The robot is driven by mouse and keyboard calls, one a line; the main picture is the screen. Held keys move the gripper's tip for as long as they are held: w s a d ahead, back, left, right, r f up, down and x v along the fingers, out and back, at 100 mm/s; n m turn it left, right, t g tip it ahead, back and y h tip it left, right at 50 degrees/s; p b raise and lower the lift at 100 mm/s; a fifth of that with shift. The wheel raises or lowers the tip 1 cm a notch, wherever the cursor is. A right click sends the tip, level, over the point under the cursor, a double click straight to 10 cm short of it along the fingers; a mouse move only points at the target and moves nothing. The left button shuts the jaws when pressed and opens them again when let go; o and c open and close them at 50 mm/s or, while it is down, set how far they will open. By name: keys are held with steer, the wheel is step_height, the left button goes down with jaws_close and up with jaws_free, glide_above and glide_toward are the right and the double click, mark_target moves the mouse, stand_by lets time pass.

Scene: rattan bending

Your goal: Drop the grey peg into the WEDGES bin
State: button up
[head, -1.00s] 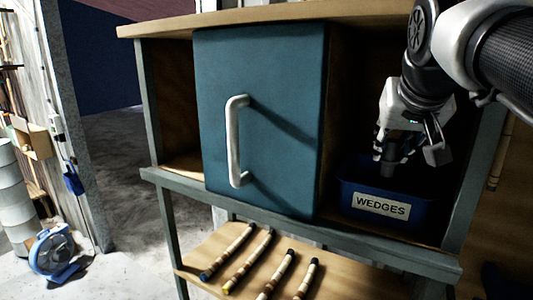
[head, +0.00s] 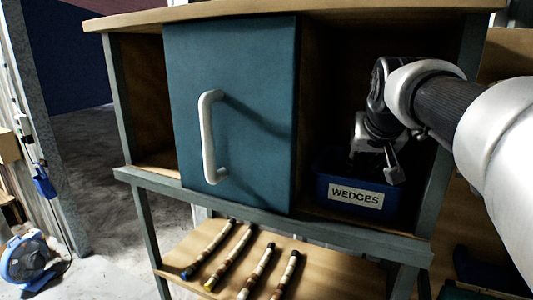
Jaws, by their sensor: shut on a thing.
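The blue WEDGES bin (head: 321,182) stands in the open right compartment of the cabinet, with its white label facing me. My gripper (head: 368,160) reaches into this compartment and points down at the bin's opening, its fingers near or below the rim. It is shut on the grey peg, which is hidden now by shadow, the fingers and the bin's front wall. I cannot tell whether the peg touches the bin.
A blue-green sliding door (head: 250,125) with a white handle (head: 208,135) covers the cabinet's middle, close to the left of the bin. The cabinet top (head: 270,14) is above my arm. Several rattan pieces (head: 230,257) lie on the lower shelf.

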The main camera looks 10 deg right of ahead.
steer(key=shift+f+b, duration=0.55)
steer(key=shift+f, duration=0.05)
steer(key=o, duration=0.9)
steer(key=shift+o, duration=0.2)
steer(key=shift+r, duration=0.15)
